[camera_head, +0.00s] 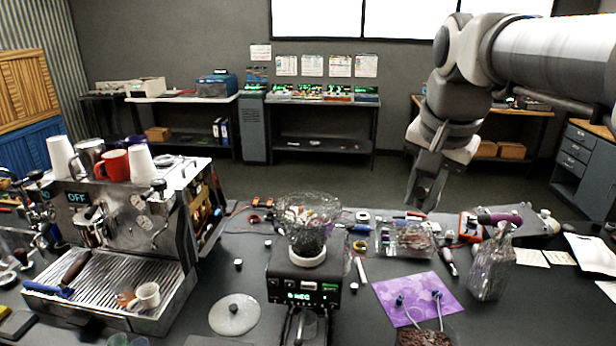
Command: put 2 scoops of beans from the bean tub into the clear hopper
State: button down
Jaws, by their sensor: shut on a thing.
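The clear hopper (308,222) sits on top of the dark grinder (305,288), at the middle of the workbench. Its wall is see-through, and dark content or background shows through its lower part; I cannot tell which. A tub of brown beans (425,338) is at the bottom edge, right of the grinder and partly cut off. My gripper (424,200) points down at the back of the bench, right of the hopper and well apart from both. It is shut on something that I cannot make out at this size.
An espresso machine (110,240) with cups on top stands at the left. A purple mat (420,299) with two blue-tipped items lies behind the tub. A round pale lid (234,314) lies left of the grinder.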

jog(key=w+a+f+n+t+y+b, duration=0.1)
jog(key=w+a+y, duration=0.2)
jog(key=a, duration=0.6)
jog(key=w+a+f+n+t+y+b, duration=0.1)
jog(key=w+a+f+n+y, duration=0.1)
jog(key=w+a, duration=0.4)
jog(key=a, duration=0.3)
jog(key=shift+f+n+y+b, duration=0.25)
jog(key=shift+n+y+b, duration=0.05)
jog(key=shift+y, duration=0.1)
dwell(2.1)
jog(key=y+b, duration=0.1)
jog(key=b, duration=0.2)
jog(key=f+y+b, duration=0.1)
jog(key=b, duration=0.3)
jog(key=shift+s+d+f+t, duration=0.1)
jog(key=shift+s+d+t, duration=0.05)
jog(key=shift+d+t, duration=0.2)
jog(key=y+b, duration=0.2)
jog(key=b, duration=0.3)
jog(key=d+f+m+t+y+b, duration=0.1)
jog(key=y+b, duration=0.1)
jog(key=b, duration=0.3)
jog(key=d+f+m+t+y+b, duration=0.1)
jog(key=b, duration=0.4)
jog(key=shift+s+y, duration=0.2)
jog(key=shift+y, duration=0.2)
dwell(0.8)
